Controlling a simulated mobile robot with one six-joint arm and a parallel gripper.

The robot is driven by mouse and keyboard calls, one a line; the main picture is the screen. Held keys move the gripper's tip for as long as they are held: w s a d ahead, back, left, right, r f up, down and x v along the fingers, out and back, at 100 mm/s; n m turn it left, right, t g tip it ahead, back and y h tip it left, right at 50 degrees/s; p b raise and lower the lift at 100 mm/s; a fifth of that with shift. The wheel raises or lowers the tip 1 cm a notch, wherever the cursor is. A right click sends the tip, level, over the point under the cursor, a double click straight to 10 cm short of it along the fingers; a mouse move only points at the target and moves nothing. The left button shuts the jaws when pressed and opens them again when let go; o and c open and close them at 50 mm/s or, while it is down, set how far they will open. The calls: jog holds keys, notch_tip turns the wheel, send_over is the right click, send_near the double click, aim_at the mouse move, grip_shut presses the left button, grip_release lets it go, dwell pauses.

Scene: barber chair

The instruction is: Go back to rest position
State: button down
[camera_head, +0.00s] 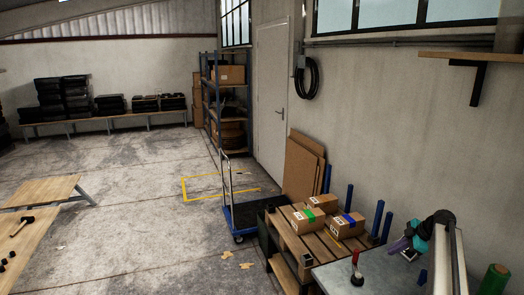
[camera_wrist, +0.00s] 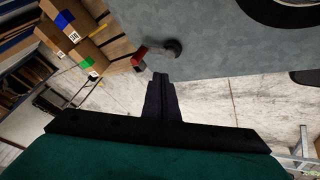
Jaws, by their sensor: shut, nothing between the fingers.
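My gripper (camera_wrist: 161,78) points forward in the wrist view, with its two dark fingers together and nothing between them. In the head view my teal and black gripper (camera_head: 401,243) is at the right, above the grey-topped table (camera_head: 334,278). A small tool with a red handle (camera_head: 357,277) is on that table; the red tool also shows in the wrist view (camera_wrist: 139,57), just beyond the fingertips and apart from them. No barber chair is in view.
Cardboard boxes (camera_head: 308,221) sit on a wooden pallet (camera_head: 291,237) beside the table. A blue trolley (camera_head: 243,216) stands behind. A green roll (camera_head: 494,280) is at the lower right. A wooden bench (camera_head: 40,190) is at left. The concrete floor (camera_head: 130,240) between is mostly clear.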

jog(key=s+a+f+m+g+h, duration=0.15)
jog(key=s+a+f+m, duration=0.35)
jog(key=a, duration=0.7)
jog(key=s+a+f+m+g, duration=0.25)
jog(key=s+a+f, duration=0.4)
jog(key=a, duration=0.45)
jog(key=s+a+f+m+h, duration=0.2)
jog(key=s+a+f+m, duration=0.15)
jog(key=s+a, duration=0.4)
jog(key=s+a+f+m+h, duration=0.1)
jog(key=s+a+f+m, duration=0.25)
jog(key=s+a, duration=0.4)
jog(key=s+d+f+g+b, duration=0.1)
jog(key=s+f+g+b, duration=0.5)
jog(key=s+f, duration=2.1)
jog(key=b, duration=0.4)
jog(key=shift+s+d+f+g, duration=0.2)
jog(key=shift+d+f+g, duration=0.1)
jog(key=shift+f, duration=0.1)
jog(key=shift+m, duration=0.25)
jog(key=shift+a, duration=0.1)
